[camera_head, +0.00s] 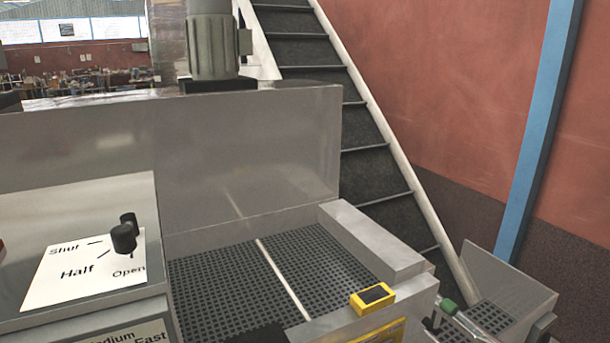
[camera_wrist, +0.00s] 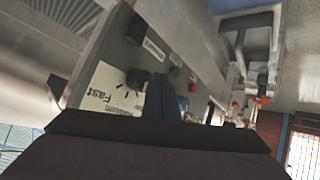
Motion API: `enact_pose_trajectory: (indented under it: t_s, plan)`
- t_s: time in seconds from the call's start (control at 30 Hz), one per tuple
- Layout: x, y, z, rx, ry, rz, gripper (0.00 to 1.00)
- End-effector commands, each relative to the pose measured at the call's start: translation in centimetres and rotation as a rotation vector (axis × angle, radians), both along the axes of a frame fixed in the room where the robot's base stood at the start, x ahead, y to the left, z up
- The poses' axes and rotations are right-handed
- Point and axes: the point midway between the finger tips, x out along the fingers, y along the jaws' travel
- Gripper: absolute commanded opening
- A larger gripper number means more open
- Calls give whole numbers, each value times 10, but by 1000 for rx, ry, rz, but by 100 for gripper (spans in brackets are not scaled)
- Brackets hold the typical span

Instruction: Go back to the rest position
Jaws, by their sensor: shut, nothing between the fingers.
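My gripper (camera_wrist: 161,98) shows in the wrist view as two dark blue fingers side by side, shut with nothing between them. It points at a grey control panel (camera_wrist: 190,50). The fingers appear just beside a black speed knob (camera_wrist: 137,78) on a white label (camera_wrist: 104,92) reading "Fast" and "Medium". Whether they touch the panel cannot be told. The gripper is not recognisable in the head view.
A black knob (camera_head: 123,238) stands on a "Shut, Half, Open" plate (camera_head: 70,275). A perforated tray (camera_head: 215,290) has a yellow device (camera_head: 372,298) on its right rim. Green (camera_wrist: 175,72) and red (camera_wrist: 193,87) buttons sit near my fingers.

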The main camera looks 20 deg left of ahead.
Motion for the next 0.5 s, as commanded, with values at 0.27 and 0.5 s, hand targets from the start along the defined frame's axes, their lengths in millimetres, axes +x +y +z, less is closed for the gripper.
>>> enact_pose_trajectory:
  t_s: [0.27,0.5]
  plan:
    - [11,-100,-111,-406,351,-340,0]
    - [68,-225,-152,-673,491,-713,0]
